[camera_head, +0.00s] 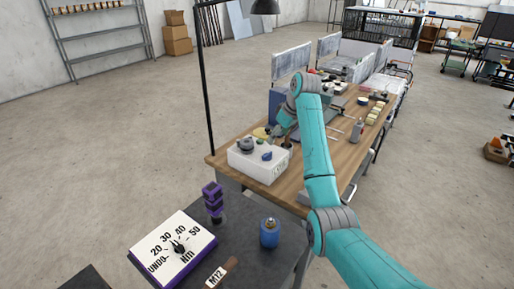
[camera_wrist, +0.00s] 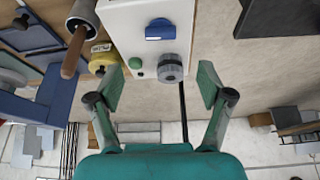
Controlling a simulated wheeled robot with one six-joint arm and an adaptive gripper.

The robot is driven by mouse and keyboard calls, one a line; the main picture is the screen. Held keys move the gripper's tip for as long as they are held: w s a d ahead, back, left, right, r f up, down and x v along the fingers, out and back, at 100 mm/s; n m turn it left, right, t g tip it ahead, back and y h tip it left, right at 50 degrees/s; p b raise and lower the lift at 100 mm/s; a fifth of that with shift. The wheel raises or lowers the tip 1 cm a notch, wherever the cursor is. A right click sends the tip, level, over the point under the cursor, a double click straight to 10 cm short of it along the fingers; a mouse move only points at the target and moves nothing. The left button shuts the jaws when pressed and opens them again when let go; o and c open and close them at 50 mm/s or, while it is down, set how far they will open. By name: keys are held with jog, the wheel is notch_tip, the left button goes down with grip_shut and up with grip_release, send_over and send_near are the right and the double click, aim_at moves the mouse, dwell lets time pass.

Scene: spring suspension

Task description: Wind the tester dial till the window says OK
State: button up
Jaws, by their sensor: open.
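A white box (camera_head: 258,165) stands on the wooden bench, with a grey round knob (camera_head: 246,144) and a blue knob (camera_head: 267,156) on top. In the wrist view the grey ribbed knob (camera_wrist: 170,68) lies between my fingertips, apart from both; the blue knob (camera_wrist: 160,30) is farther up the white face (camera_wrist: 120,22). My gripper (camera_wrist: 160,80) is open and empty. I cannot tell which is the tester dial; no window reading is legible.
The wooden bench (camera_head: 228,150) holds several tools behind the box. A black lamp post (camera_head: 207,90) rises at its left corner. A purple object (camera_head: 213,200) and a blue canister (camera_head: 269,232) stand on the dark front table (camera_head: 235,240). Open floor lies to the left.

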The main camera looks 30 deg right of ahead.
aim_at(267, 154)
jog(key=x, duration=1)
jog(key=shift+w+a+f, duration=0.1)
jog(key=shift+w+f, duration=0.15)
jog(key=shift+w, duration=0.1)
jog(key=c, duration=1.2)
jog(key=shift+o, duration=0.2)
jog(key=shift+m, duration=0.4)
jog(key=m+h, duration=0.2)
jog(key=m, duration=0.3)
jog(key=shift+a, duration=0.2)
jog(key=m+h, duration=0.1)
jog(key=m, duration=0.2)
jog(key=m+g+h, duration=0.1)
jog(key=m, duration=0.2)
